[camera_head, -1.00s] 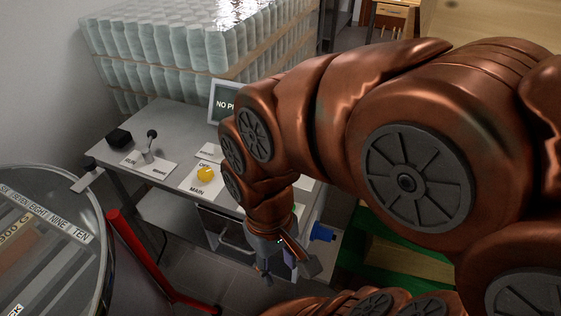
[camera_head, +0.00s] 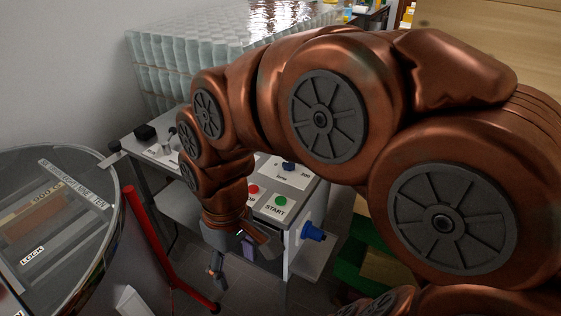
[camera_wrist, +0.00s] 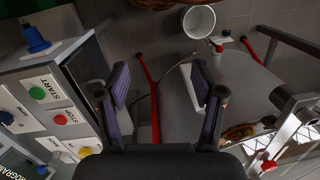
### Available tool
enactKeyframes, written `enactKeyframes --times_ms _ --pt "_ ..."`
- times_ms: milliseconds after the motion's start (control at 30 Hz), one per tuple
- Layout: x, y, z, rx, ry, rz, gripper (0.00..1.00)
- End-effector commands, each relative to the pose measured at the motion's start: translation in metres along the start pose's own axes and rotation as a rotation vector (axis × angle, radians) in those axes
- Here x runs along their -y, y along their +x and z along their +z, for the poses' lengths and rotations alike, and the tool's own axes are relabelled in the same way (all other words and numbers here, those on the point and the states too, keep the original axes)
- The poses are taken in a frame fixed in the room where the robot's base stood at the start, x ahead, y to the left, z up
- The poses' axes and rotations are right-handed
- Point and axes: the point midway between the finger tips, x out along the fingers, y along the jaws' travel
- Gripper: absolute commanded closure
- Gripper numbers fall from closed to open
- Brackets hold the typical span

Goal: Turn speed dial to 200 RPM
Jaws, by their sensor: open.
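A blue dial (camera_head: 289,166) on a white plate sits on the control desk behind the green START button, partly blocked by my arm in the head view. It is likely the speed dial; its pointer and markings are too small to read. A blue knob on a white plate also shows at the left edge of the wrist view (camera_wrist: 6,118). My gripper (camera_head: 228,262) hangs in front of the desk, pointing down, away from the dial. In the wrist view my gripper (camera_wrist: 160,100) is open, with nothing between its fingers.
The desk also bears the START button (camera_head: 280,201), a red STOP button (camera_wrist: 60,120) and a yellow knob (camera_wrist: 84,152). A blue fitting (camera_head: 313,231) juts from its side. A round tank (camera_head: 60,215) and red bar (camera_head: 150,235) stand left. Bottles are stacked behind.

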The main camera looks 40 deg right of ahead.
Motion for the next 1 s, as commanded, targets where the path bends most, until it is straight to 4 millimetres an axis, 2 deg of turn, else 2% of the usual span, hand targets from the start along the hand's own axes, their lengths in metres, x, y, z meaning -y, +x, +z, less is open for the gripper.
enactKeyframes --times_ms 33,100,267,367,533,667,767,800,900,1000 --pt "-0.006 -0.007 -0.020 -0.024 -0.039 -0.020 0.32" --pt "-0.017 -0.017 -0.045 -0.057 -0.106 -0.043 0.32" --pt "-0.053 -0.038 -0.098 -0.145 -0.231 -0.083 0.32" --pt "-0.085 -0.047 -0.127 -0.204 -0.288 -0.099 0.32" --pt "-0.157 -0.056 -0.165 -0.306 -0.352 -0.102 0.32" --pt "-0.224 -0.053 -0.179 -0.373 -0.372 -0.087 0.32" --pt "-0.280 -0.046 -0.179 -0.415 -0.375 -0.063 0.32" --pt "-0.302 -0.041 -0.176 -0.427 -0.372 -0.052 0.32" --pt "-0.351 -0.029 -0.165 -0.448 -0.365 -0.024 0.32" --pt "-0.389 -0.019 -0.152 -0.460 -0.356 0.003 0.32"
